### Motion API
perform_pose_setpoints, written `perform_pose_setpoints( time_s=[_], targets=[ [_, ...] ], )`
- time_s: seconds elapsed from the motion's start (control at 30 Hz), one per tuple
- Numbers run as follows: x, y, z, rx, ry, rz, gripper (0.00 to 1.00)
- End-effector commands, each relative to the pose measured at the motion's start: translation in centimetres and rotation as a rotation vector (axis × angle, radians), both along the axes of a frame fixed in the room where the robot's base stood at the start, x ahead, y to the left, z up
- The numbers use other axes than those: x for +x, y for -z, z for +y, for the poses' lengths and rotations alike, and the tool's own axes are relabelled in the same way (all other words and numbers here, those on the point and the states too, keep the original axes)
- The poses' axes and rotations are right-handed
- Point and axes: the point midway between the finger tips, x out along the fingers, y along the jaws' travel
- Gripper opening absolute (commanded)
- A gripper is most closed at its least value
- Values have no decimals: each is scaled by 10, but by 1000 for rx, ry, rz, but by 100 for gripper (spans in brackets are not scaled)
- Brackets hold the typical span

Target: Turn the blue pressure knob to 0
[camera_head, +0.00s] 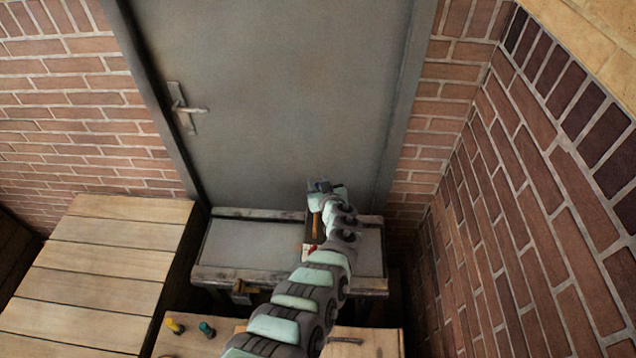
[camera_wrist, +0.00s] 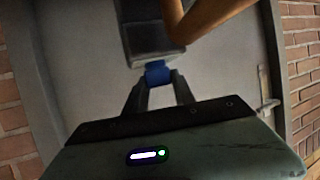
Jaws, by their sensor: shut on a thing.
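The blue pressure knob (camera_wrist: 157,70) sits between the fingertips of my gripper (camera_wrist: 158,80) in the wrist view. The fingers are shut on its sides. The knob is below the grey metal body of the press (camera_wrist: 150,40) in that picture. In the head view my gripper (camera_head: 320,187) is at the top of the press, and a small bit of blue shows there. My arm covers much of the press. The knob's scale or reading cannot be seen.
An orange-brown handle (camera_wrist: 205,22) passes close to the knob. The press stands on a grey-topped bench (camera_head: 245,245) before a grey door (camera_head: 280,100). A wooden platform (camera_head: 100,265) is at left. Yellow (camera_head: 175,325) and green (camera_head: 206,329) handles lie in front. Brick walls flank the door.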

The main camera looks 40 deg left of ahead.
Motion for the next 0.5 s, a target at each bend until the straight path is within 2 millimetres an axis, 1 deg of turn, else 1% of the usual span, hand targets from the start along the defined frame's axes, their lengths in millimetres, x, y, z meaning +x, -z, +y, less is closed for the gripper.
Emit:
perform_pose_setpoints(
  time_s=[0.03, 0.2, 0.5],
  targets=[
    [0, 0, 0, 0, 0, 0, 13],
    [0, 0, 0, 0, 0, 0, 0],
    [0, 1, 0, 1, -4, 1, 0]
  ],
)
